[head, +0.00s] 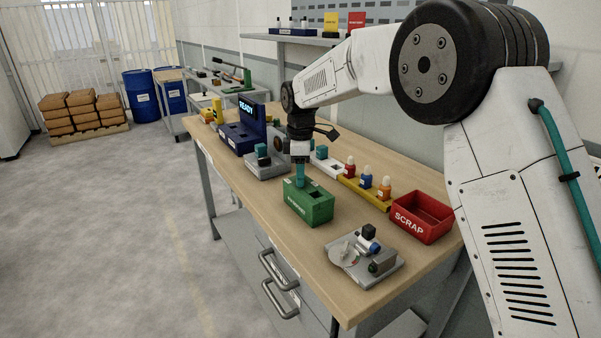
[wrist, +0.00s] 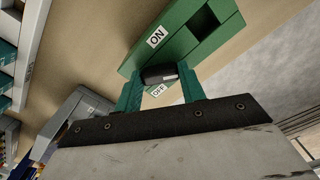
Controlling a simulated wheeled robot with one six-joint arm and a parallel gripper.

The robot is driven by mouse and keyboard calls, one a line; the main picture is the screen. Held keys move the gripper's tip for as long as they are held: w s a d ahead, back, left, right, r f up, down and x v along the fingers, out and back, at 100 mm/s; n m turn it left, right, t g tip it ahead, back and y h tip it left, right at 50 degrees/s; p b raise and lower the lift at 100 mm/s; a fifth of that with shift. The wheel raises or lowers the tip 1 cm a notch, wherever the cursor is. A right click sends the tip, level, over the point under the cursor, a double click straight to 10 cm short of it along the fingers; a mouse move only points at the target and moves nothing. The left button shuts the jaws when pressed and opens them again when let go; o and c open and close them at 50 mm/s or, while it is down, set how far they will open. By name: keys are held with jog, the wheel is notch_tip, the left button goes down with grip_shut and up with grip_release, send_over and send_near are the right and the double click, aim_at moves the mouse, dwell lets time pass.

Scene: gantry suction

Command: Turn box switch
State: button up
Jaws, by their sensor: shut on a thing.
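A green box (head: 309,203) stands on the wooden workbench, near its front edge. In the wrist view the green box (wrist: 197,38) has a dark square opening on top and white labels reading ON and OFF. A dark switch knob (wrist: 159,74) sits between the two labels. My gripper (wrist: 160,82) is shut on this knob, with a teal finger on each side. In the head view my gripper (head: 299,176) points down onto the left part of the green box and hides the knob.
A red SCRAP bin (head: 422,216) and a grey fixture (head: 365,255) stand to the right of the box. Behind are a yellow rack (head: 365,191) with several bottles and a grey device (head: 268,164). A blue READY unit (head: 243,131) is farther left.

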jog(key=m, duration=0.5)
jog(key=shift+a+m, duration=0.1)
jog(key=shift+m, duration=0.2)
jog(key=m, duration=0.5)
jog(key=shift+w+a+m, duration=0.15)
jog(key=shift+m, duration=0.15)
dwell(0.3)
jog(key=o, duration=1)
jog(key=shift+r, duration=3.9)
